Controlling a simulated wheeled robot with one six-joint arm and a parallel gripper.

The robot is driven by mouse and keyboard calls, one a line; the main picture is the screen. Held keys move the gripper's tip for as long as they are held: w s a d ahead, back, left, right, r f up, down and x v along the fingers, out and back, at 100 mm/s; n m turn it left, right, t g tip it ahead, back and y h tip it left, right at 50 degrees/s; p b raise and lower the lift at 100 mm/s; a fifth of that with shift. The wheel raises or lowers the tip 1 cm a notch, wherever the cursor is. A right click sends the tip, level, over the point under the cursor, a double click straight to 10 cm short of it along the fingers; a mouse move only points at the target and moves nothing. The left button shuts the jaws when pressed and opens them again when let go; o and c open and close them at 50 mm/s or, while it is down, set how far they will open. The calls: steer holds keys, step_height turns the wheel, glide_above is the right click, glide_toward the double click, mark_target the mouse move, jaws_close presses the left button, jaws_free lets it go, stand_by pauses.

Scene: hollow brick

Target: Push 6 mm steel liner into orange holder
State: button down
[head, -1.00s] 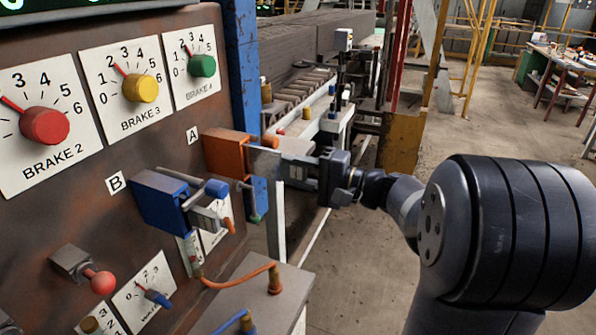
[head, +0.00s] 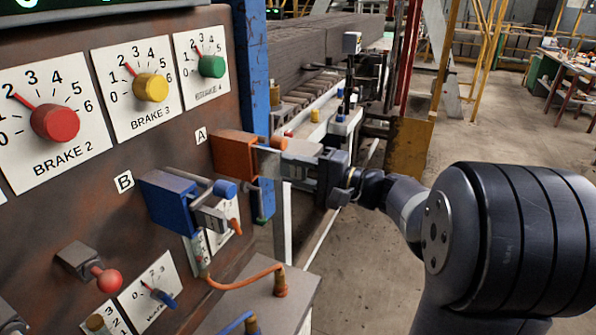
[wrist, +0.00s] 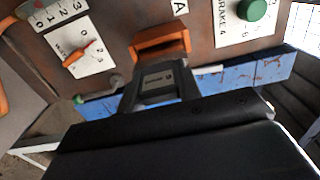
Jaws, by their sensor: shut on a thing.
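The orange holder (head: 234,154) is fixed to the rusty panel below label A. It also shows in the wrist view (wrist: 160,42), with its opening facing my gripper. My gripper (head: 290,163) is level with the holder, just to its right, and is shut on the steel liner (head: 268,150).
A blue holder (head: 166,203) with a clamp is at label B, left of and below the orange one. Brake dials (head: 55,122) are above. An orange cable (head: 245,284) runs to a grey box (head: 265,300) below. A blue post (head: 252,75) stands behind the orange holder.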

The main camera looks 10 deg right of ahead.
mark_target(282, 167)
steer(key=shift+b+x, duration=0.7)
steer(key=shift+x, duration=1.85)
stand_by(0.5)
steer(key=c, duration=0.9)
jaws_free()
steer(key=shift+s+d, duration=0.3)
steer(key=shift+d, duration=0.15)
steer(key=b+v, duration=0.2)
steer(key=v, duration=0.7)
steer(key=shift+s+d, duration=0.25)
steer(key=shift+s, duration=0.05)
